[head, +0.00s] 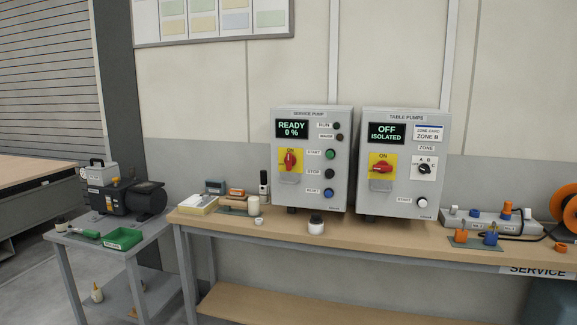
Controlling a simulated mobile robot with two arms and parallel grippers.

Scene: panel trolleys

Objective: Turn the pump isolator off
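The SERVICE PUMP panel (333,190) is a grey box on the wooden bench, and its display (292,129) reads READY 0 %. Its red rotary isolator (290,161) sits on a yellow plate, with the handle roughly upright towards the ON mark. The TABLE PUMPS panel (440,170) stands to its right, and its display (387,133) reads OFF ISOLATED. Its red isolator (382,168) sits on a yellow plate, with the handle lying roughly sideways. Neither of my grippers is in view.
Several buttons and labels run down the service panel's right side. A white-lidded jar (316,225) stands on the bench (345,231) before it. Small items lie at left; a power strip (488,222) and orange reel (565,207) are at right. A pump (140,197) sits on the side trolley.

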